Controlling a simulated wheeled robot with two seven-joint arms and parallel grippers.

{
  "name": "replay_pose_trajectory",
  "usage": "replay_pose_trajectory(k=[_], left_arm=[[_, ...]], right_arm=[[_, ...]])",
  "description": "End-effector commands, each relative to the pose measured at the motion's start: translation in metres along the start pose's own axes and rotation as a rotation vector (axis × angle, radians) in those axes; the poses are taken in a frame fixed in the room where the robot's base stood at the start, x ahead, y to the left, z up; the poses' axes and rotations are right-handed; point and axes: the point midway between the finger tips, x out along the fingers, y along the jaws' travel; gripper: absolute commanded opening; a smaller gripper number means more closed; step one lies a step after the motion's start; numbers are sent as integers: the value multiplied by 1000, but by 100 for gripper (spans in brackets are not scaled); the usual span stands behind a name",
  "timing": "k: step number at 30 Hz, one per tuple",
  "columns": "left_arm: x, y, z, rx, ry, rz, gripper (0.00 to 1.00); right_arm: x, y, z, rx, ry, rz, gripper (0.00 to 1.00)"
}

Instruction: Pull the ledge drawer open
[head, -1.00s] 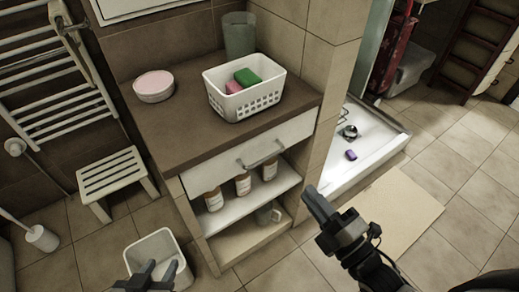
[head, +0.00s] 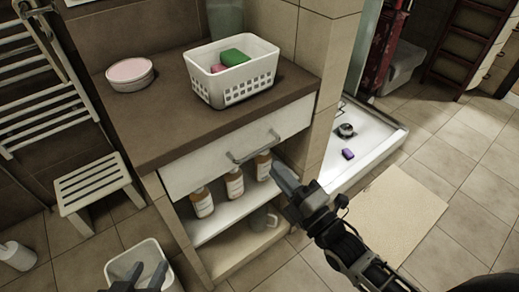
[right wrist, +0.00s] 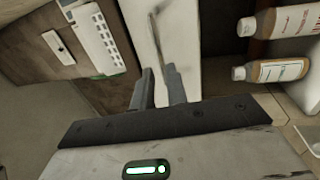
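The ledge drawer (head: 200,168) has a white front under the brown ledge top and looks shut. Its metal bar handle (head: 252,149) also shows in the right wrist view (right wrist: 156,38), ahead of the fingers and roughly in line with the gap between them. My right gripper (head: 284,178) is just right of and below the handle in the head view. Its two fingers are apart in the right wrist view (right wrist: 159,86), with nothing between them. My left gripper (head: 146,272) is low over the white bin, its fingers apart and empty.
Bottles (head: 235,184) stand on the open shelf below the drawer. A stool (head: 95,190) and a white bin (head: 118,262) are at left.

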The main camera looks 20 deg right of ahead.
Motion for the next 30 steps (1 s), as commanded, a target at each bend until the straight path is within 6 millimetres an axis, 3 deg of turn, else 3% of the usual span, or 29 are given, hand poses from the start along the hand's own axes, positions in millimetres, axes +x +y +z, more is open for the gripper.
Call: replay_pose_trajectory(k=[6, 12, 24, 26, 30], left_arm=[[1, 0, 1, 0, 0, -1, 36], [1, 0, 1, 0, 1, -1, 36], [1, 0, 1, 1, 2, 0, 36], [1, 0, 1, 1, 2, 0, 36], [1, 0, 1, 1, 2, 0, 36]], right_arm=[[46, 0, 0, -1, 0, 2, 15], [69, 0, 0, 0, 0, 1, 15], [76, 0, 0, 0, 0, -1, 15], [76, 0, 0, 0, 0, -1, 0], [75, 0, 0, 0, 0, -1, 0]])
